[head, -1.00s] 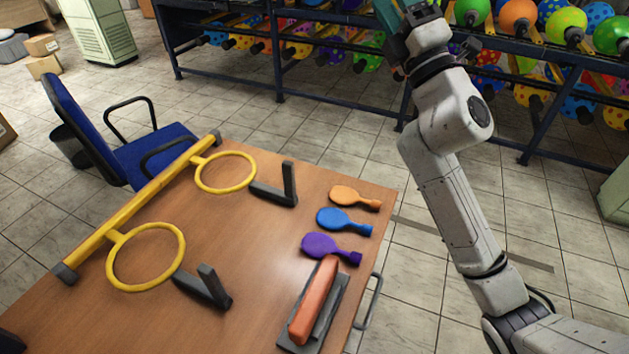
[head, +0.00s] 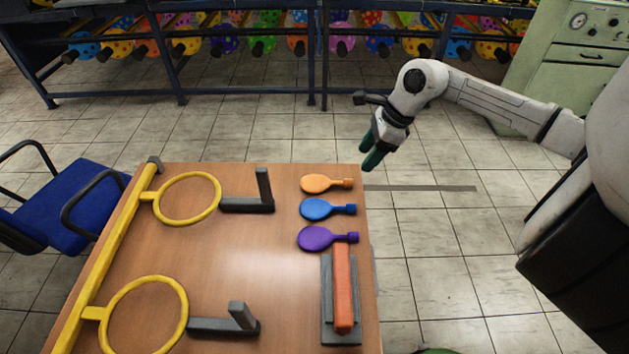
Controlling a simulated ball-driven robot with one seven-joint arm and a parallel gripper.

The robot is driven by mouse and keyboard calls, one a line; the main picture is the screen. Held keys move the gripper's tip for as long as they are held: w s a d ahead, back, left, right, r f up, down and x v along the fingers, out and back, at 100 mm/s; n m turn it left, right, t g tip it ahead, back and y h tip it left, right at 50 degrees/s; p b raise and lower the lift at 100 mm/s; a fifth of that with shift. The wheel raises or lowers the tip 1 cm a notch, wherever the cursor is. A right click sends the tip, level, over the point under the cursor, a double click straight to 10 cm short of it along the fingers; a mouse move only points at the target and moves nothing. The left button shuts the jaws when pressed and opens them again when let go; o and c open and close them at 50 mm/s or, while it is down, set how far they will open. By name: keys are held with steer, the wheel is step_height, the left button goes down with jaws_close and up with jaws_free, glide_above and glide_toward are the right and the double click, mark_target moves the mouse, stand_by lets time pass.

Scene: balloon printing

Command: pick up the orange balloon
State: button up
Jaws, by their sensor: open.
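The orange balloon (head: 321,184) lies flat near the far right corner of the wooden table, with its neck pointing right. A blue balloon (head: 322,209) and a purple balloon (head: 321,238) lie in a row just nearer than it. My gripper (head: 371,163) has green fingers that point down. It is empty, past the table's right edge, to the right of and a little beyond the orange balloon, and apart from it. The gap between the fingers is hard to see from this angle.
The table (head: 240,270) also holds a yellow frame with two rings (head: 219,199), black brackets (head: 248,205) and an orange bar (head: 343,290) on a grey base. A blue chair (head: 65,205) stands at left. A balloon rack (head: 180,70) stands behind; the tiled floor at right is clear.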

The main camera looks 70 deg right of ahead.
mark_target(349, 180)
steer(key=x, duration=0.4)
steer(key=shift+w+a+p, duration=0.1)
steer(key=shift+w+p, duration=0.05)
steer(key=shift+p, duration=0.15)
steer(key=shift+p+x, duration=0.95)
steer(key=shift+x, duration=1.65)
steer(key=shift+a, duration=0.1)
steer(key=c, duration=0.9)
